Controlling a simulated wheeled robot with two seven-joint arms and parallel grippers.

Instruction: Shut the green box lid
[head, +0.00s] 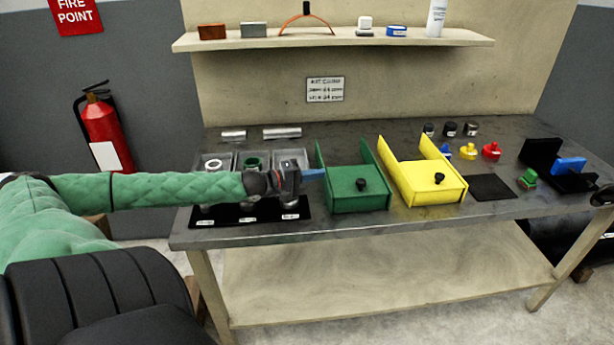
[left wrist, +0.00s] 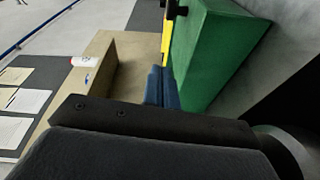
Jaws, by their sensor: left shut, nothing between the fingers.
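The green box (head: 345,203) stands on the bench near its front edge, with raised green side walls toward the back. A green panel with a black knob (head: 361,184) faces up at its front; whether this panel is the lid, I cannot tell. My left gripper (head: 314,174) is shut and empty, with its blue fingertips just left of the green box. In the left wrist view the shut blue fingers (left wrist: 160,88) are beside the green box (left wrist: 218,50). Whether they touch it is unclear.
A yellow box (head: 432,190) with a black knob stands right of the green box. A black tray (head: 225,217) with parts lies under my left forearm. A dark mat (head: 491,188) and a black fixture with a blue block (head: 570,165) are to the right. A shelf (head: 335,41) hangs above.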

